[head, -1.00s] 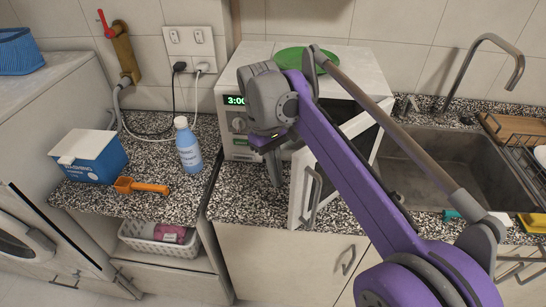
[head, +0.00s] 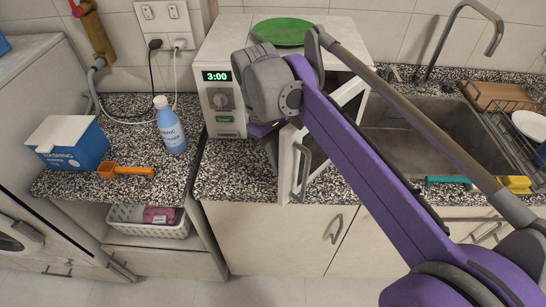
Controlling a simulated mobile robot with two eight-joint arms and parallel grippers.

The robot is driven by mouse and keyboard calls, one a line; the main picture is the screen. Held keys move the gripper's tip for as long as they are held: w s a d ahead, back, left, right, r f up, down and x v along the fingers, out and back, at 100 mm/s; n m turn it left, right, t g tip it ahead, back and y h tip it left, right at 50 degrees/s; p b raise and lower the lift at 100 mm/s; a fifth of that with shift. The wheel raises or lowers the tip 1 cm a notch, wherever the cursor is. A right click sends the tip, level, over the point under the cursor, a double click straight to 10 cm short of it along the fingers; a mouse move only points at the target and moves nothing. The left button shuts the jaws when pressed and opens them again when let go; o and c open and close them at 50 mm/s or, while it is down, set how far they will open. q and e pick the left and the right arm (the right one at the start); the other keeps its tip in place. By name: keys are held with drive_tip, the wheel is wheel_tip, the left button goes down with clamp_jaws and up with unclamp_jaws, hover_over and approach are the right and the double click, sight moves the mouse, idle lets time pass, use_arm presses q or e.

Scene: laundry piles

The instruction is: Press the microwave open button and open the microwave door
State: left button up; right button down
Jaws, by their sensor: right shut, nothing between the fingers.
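The white microwave (head: 229,40) stands on the speckled counter, with a green "3:00" display (head: 216,76), a grey knob (head: 222,101) and a small green-marked button (head: 225,119) below. Its door (head: 288,165) is swung open, out toward the front edge of the counter, with a dark grey handle (head: 302,172) on it. My right gripper (head: 272,150) is in front of the microwave, shut and empty, between the control panel and the door. It is close to the door's left face; I cannot tell whether they touch. My right arm hides much of the microwave's opening. My left gripper is out of view.
A green plate (head: 281,31) lies on top of the microwave. A blue bottle (head: 171,130), a blue-and-white washing box (head: 72,147) and an orange scoop (head: 122,170) stand to the left. The sink (head: 425,125) and dish rack (head: 508,125) are on the right.

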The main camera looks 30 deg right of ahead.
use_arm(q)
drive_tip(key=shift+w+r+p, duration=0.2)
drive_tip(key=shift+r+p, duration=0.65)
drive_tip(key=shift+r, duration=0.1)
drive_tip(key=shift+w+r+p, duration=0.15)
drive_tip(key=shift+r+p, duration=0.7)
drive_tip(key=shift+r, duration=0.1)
use_arm(e)
drive_tip(key=s+d+n+h, duration=0.1)
drive_tip(key=s+d+n, duration=0.4)
drive_tip(key=s, duration=1)
drive_tip(key=shift+s+d+t, duration=0.2)
drive_tip(key=shift+d+t, duration=0.1)
drive_tip(key=shift+d, duration=1.2)
